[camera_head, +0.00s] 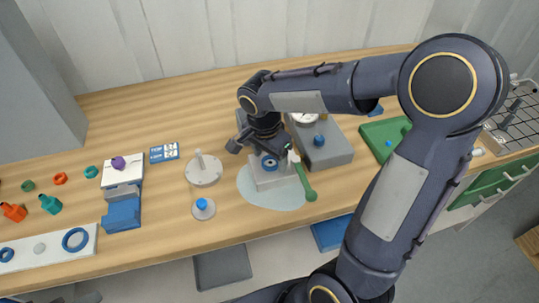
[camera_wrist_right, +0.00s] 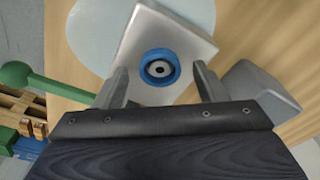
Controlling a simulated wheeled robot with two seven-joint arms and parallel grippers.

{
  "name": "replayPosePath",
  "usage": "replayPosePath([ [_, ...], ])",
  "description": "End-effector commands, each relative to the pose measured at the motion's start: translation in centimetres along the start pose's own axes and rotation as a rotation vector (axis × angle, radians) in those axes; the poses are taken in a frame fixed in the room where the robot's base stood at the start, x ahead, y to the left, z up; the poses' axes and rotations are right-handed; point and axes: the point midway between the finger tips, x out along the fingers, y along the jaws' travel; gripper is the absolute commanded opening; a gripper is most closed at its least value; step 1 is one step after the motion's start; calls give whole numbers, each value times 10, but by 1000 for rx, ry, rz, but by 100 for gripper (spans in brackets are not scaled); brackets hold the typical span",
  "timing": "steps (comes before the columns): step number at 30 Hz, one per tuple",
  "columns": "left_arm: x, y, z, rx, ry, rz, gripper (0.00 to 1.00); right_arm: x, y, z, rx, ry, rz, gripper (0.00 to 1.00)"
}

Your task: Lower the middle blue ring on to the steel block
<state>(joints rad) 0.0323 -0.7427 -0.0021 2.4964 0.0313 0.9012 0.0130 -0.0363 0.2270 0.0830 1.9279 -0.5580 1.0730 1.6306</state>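The steel block (camera_head: 270,179) stands on a pale round mat near the table's front edge. A blue ring (camera_wrist_right: 159,67) lies on top of the block, around a dark-centred round fitting. It also shows in the head view (camera_head: 269,164). My right gripper (camera_wrist_right: 162,86) is above the block, its two fingers apart on either side of the ring with gaps between. The ring's height against the block is hard to judge. On the white strip (camera_head: 20,259) at left are a larger blue ring (camera_head: 75,239), a smaller one (camera_head: 6,254) and a grey round spot between them. My left gripper is not in view.
A green-handled tool (camera_head: 308,188) lies close to the block's right side. A grey box with a gauge (camera_head: 325,150) stands behind right. A white disc with a post (camera_head: 203,169) and a blue-knobbed disc (camera_head: 203,208) stand left. Bare wood lies at the table's back left.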

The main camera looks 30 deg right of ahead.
Motion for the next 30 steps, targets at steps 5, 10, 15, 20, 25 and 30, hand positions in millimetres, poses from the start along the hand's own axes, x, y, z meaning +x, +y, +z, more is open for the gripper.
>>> replayPosePath([
  [5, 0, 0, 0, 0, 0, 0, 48, 0, 0, 0, 0, 0, 0, 65],
  [10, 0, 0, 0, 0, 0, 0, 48, -10, -1, 0, 0, 1, -4, 65],
  [15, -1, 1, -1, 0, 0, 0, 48, -39, -1, 0, 0, 1, -5, 65],
  [20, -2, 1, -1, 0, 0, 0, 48, -64, -1, 0, 0, 1, -4, 65],
  [25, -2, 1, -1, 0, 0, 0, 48, -77, 0, 0, 0, 0, -1, 65],
  [30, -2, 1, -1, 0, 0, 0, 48, -78, 0, 0, 0, 0, 0, 65],
])
